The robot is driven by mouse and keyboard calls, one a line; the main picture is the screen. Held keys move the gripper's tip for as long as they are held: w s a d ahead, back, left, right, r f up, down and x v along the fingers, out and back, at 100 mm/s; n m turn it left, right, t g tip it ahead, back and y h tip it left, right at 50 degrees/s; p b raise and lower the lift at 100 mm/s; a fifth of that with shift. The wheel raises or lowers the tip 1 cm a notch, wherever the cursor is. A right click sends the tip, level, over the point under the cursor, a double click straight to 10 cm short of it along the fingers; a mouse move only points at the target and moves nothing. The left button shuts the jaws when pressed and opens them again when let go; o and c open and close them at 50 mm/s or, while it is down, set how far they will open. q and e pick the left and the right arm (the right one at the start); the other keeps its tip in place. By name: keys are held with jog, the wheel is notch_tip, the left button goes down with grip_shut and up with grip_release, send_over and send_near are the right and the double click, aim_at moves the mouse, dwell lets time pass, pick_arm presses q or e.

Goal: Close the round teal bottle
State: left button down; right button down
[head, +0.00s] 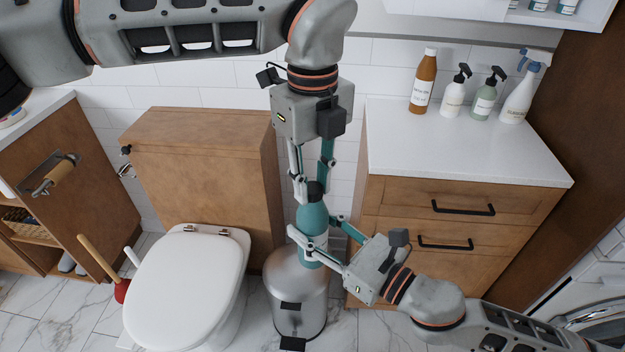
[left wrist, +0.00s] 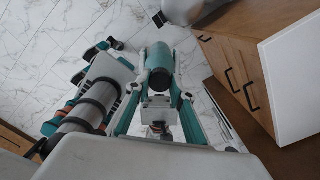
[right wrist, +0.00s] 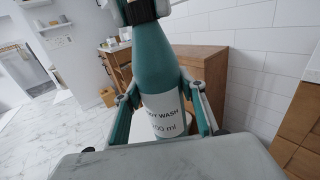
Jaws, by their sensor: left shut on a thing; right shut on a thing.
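The round teal bottle (head: 312,218) is upright in mid-air above the metal bin; its white label reads "body wash" in part in the right wrist view (right wrist: 158,62). My right gripper (head: 312,250) is shut around the bottle's body from the right. A black cap (head: 314,191) is at the top of the bottle; it also shows in the left wrist view (left wrist: 160,79). My left gripper (head: 313,186) points down from above and is shut on the cap. The cap is in line with the neck and appears to meet it. I cannot tell how tightly it sits.
A metal pedal bin (head: 297,300) stands below the bottle. A white toilet (head: 187,285) is on the left, with a red plunger (head: 121,290) beside it. A wooden drawer cabinet with a white counter (head: 430,150) is on the right; several bottles (head: 452,95) stand at its back. The counter's front is clear.

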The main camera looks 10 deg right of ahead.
pick_arm(q)
jog(key=m, duration=1.6)
jog(key=shift+m, duration=0.3)
jog(key=m, duration=1)
jog(key=shift+m, duration=0.4)
jog(key=m, duration=0.4)
jog(key=shift+f, duration=0.1)
jog(key=c, duration=1.7)
grip_release()
